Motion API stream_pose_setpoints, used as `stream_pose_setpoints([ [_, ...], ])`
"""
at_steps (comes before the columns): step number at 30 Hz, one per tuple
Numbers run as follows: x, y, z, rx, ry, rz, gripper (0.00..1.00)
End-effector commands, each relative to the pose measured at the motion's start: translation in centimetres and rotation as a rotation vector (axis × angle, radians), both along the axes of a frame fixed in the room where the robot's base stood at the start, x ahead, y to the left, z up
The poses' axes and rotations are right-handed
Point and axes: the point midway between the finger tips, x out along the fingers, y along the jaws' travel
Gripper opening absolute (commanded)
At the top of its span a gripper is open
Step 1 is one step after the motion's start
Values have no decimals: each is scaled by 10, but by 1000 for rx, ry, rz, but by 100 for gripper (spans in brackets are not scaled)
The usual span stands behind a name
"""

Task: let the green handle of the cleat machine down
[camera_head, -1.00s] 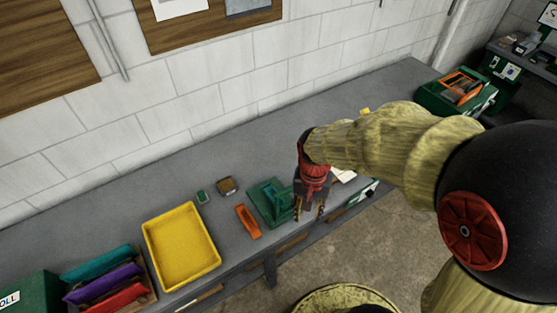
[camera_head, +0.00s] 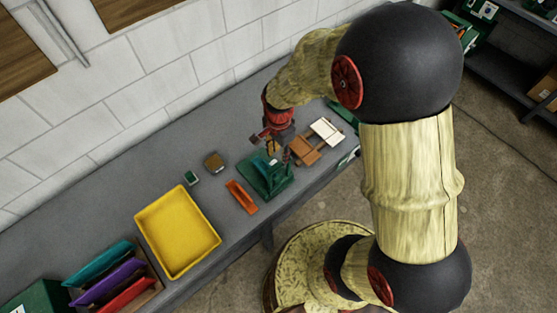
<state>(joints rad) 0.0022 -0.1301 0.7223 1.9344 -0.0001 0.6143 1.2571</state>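The cleat machine (camera_head: 268,182) is a small green device with a flat base, standing on the grey bench near its front edge. My gripper (camera_head: 274,149) is at the top of the machine and points down at it. Its two fingers look spread apart, one on each side of the machine's upper part. The green handle cannot be made out clearly, as my gripper covers the machine's top. Whether a finger touches the machine cannot be told.
An orange tool (camera_head: 241,197) lies just left of the machine, with a yellow tray (camera_head: 179,232) farther left. Brown blocks (camera_head: 305,150) and a white piece (camera_head: 326,130) lie to the right. A small brown box (camera_head: 214,162) and a small green item (camera_head: 191,177) sit behind.

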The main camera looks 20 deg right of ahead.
Motion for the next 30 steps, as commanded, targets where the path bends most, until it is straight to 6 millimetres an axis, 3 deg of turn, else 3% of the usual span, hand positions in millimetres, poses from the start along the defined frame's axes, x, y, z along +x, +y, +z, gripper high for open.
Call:
stream_pose_setpoints([
  [6, -1, 0, -34, 0, 4, 2, 33],
  [12, -1, 0, -53, 0, 2, 2, 33],
  [22, 0, 0, -56, 0, 0, 3, 33],
  [30, 0, 0, -56, 0, 1, 3, 18],
])
